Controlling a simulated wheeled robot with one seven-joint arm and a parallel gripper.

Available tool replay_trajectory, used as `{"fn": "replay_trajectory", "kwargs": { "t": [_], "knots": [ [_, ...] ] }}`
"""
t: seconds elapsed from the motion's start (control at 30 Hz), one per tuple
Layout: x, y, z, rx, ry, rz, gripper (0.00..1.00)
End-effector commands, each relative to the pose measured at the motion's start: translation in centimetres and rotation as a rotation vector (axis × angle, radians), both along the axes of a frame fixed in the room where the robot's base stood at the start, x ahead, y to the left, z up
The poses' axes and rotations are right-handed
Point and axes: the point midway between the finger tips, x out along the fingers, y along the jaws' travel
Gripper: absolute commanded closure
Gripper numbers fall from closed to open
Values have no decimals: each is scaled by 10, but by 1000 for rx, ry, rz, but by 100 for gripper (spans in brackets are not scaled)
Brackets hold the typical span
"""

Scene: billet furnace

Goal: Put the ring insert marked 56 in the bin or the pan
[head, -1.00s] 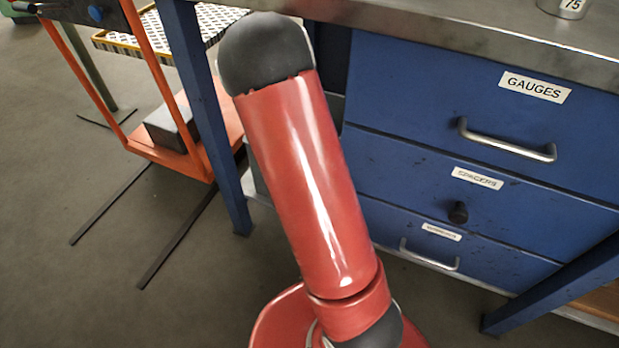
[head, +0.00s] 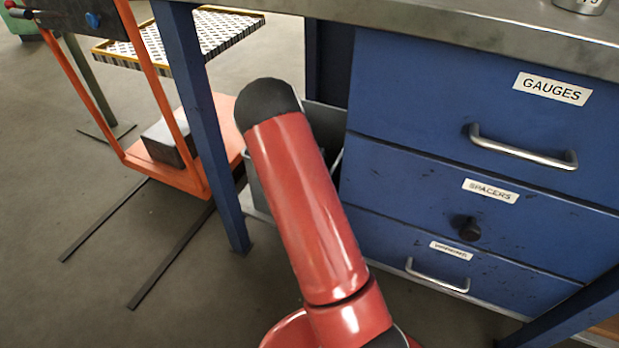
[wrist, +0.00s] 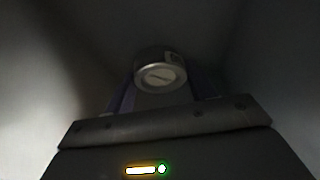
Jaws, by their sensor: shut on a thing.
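In the wrist view, my gripper (wrist: 162,84) is shut on a short round metal piece (wrist: 159,72) with a pale end face. It looks like a ring insert, but its mark is too dark and small to read. Dim grey surfaces surround it on the sides, like the inside of a container; I cannot tell whether it touches them. In the head view, my red arm hides my gripper and the held piece. A grey open bin (head: 337,163) shows partly behind my arm, under the bench. No pan can be made out.
A blue bench has drawers labelled GAUGES (head: 552,89) and SPACERS (head: 490,191), and a lower one. A metal cylinder (head: 580,5) stands on the bench top (head: 440,25). An orange trolley (head: 190,178) with a grey block (head: 165,143) stands left. A bench leg (head: 205,130) is close to my arm.

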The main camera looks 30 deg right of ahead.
Motion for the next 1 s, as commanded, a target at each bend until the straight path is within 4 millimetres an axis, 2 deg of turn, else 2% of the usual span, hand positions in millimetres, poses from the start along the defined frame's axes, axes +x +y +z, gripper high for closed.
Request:
{"fn": "replay_trajectory", "kwargs": {
  "t": [0.23,0.47,0.87,0.9,1.0],
  "knots": [
    [1,0,-17,-2,-2,1,85],
    [0,-1,-48,0,-1,0,85],
    [1,0,-54,-1,-3,1,85],
    [0,0,-54,0,-1,0,39],
    [0,0,-54,0,-1,0,26]
  ]
}}
